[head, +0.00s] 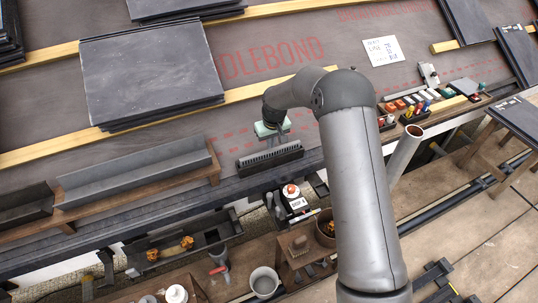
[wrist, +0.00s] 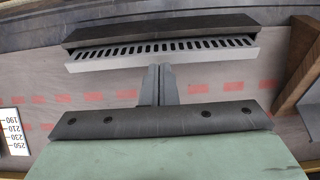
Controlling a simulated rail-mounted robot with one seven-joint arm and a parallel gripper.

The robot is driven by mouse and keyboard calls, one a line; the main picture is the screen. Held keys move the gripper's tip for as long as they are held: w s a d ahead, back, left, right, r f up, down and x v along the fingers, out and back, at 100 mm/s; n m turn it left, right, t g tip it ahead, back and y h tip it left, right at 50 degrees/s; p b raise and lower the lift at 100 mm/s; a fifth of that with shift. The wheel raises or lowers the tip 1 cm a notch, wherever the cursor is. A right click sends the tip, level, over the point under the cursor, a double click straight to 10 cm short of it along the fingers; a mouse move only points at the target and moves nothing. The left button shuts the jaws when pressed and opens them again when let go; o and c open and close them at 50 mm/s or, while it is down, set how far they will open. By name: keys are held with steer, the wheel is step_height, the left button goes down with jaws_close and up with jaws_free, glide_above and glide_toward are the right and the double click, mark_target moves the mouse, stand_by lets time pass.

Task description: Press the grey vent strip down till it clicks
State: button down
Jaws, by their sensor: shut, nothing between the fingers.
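The grey vent strip (wrist: 165,52) has a row of dark slots and lies along the eave, with a dark bar (wrist: 160,27) along its far side in the wrist view. In the head view the strip (head: 270,157) shows at the roof's lower edge, below my gripper (head: 273,146). In the wrist view my gripper (wrist: 158,68) has its two fingers together and empty, with the tips near the middle of the strip's near edge. I cannot tell whether they touch it. The fingers hide only a little of the strip.
A grey gutter length (head: 135,172) lies on a wooden board to the left. Stacked slates (head: 150,70) rest on the battens above. A tray of coloured parts (head: 425,103) lies to the right. A brown wooden block (wrist: 298,75) stands at right in the wrist view.

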steer(key=shift+f+b, duration=0.45)
steer(key=shift+f, duration=0.3)
steer(key=shift+r, duration=0.2)
stand_by(0.5)
step_height(320, 180, up, 9)
steer(key=p, duration=0.5)
steer(key=shift+f, duration=0.15)
stand_by(0.6)
steer(key=s+d+r+m+h+p, duration=0.1)
steer(key=s+d+r+p, duration=0.4)
steer(key=s+r, duration=0.5)
steer(key=s+d+r+m+p, duration=0.1)
steer(key=s+d+r+p, duration=0.45)
steer(key=r, duration=0.75)
steer(key=s+d+r+m+p, duration=0.1)
steer(key=s+d+r+p, duration=0.1)
steer(key=s, duration=1)
steer(key=s+d+r+m+g+p, duration=0.1)
steer(key=s+d+r, duration=0.3)
steer(key=s, duration=0.8)
steer(key=shift+s+d+r+m+p, duration=0.2)
steer(key=shift+d+r+m+p, duration=0.1)
steer(key=shift+d+m+p, duration=0.25)
